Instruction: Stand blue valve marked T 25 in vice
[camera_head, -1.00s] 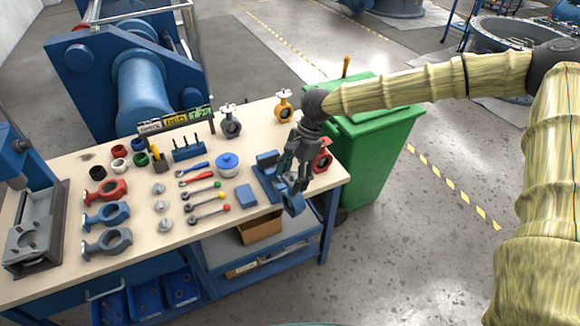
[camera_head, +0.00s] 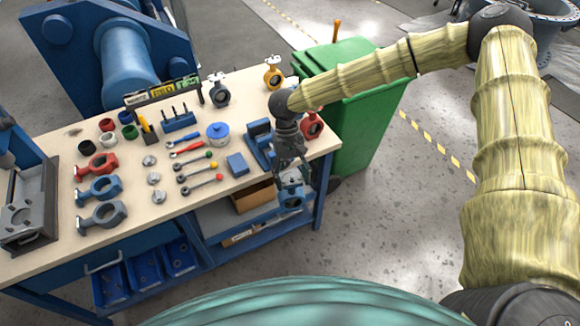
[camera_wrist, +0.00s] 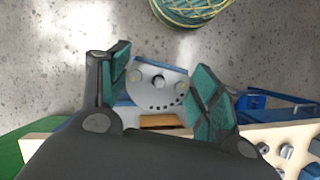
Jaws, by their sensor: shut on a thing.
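My gripper (camera_head: 290,164) points down at the front edge of the bench, just right of the blue vice (camera_head: 262,145). It is shut on a blue valve (camera_head: 291,194), which hangs below the fingers in front of the bench edge, clear of the vice. In the wrist view the valve (camera_wrist: 158,84) sits between the two teal finger pads of my gripper (camera_wrist: 162,92), with a grey round plate and bolt holes showing. The T 25 mark on the valve cannot be read.
The bench top (camera_head: 140,228) carries valves, wrenches and knobs to the left. A red valve (camera_head: 311,126) stands close behind my gripper. A blue block (camera_head: 237,165) lies left of the vice. A green bin (camera_head: 360,100) stands right of the bench; open floor lies in front.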

